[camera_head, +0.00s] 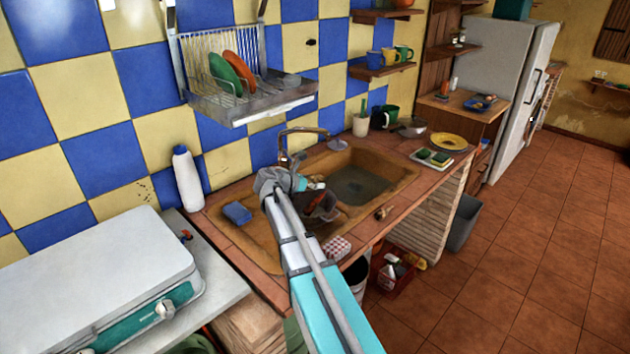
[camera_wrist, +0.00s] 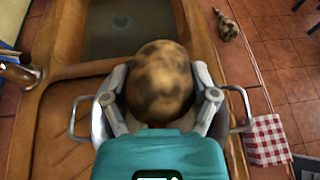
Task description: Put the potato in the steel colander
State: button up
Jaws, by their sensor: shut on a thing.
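The potato (camera_wrist: 159,88) is a large brown, mottled lump in the wrist view. My gripper (camera_wrist: 160,76) is shut on it, with one finger on each side. The steel colander (camera_wrist: 229,113) lies beneath the gripper and potato; its two wire handles and parts of its grey wall show on the left and right. My wrist and the potato hide most of its inside, so I cannot tell how high the potato is above it. In the head view my gripper (camera_head: 322,203) is over the sink area, and my arm hides much of what is below.
The brown sink (camera_head: 378,172) has a water-filled basin beyond the gripper. A small brown mottled object (camera_wrist: 227,24) lies on the counter's right edge. A red-and-white checked cloth (camera_wrist: 267,140) lies right of the colander. A tap (camera_head: 290,140), blue sponge (camera_head: 237,213) and white bottle (camera_head: 188,179) stand nearby.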

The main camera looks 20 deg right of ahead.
jog(key=shift+w+d, duration=0.15)
jog(key=shift+w, duration=0.15)
jog(key=shift+f, duration=0.15)
jog(key=shift+f+b, duration=2.8)
jog(key=shift+b, duration=0.2)
jog(key=o, duration=1)
jog(key=shift+o, duration=0.2)
jog(key=shift+s+r, duration=0.1)
jog(key=shift+s, duration=0.05)
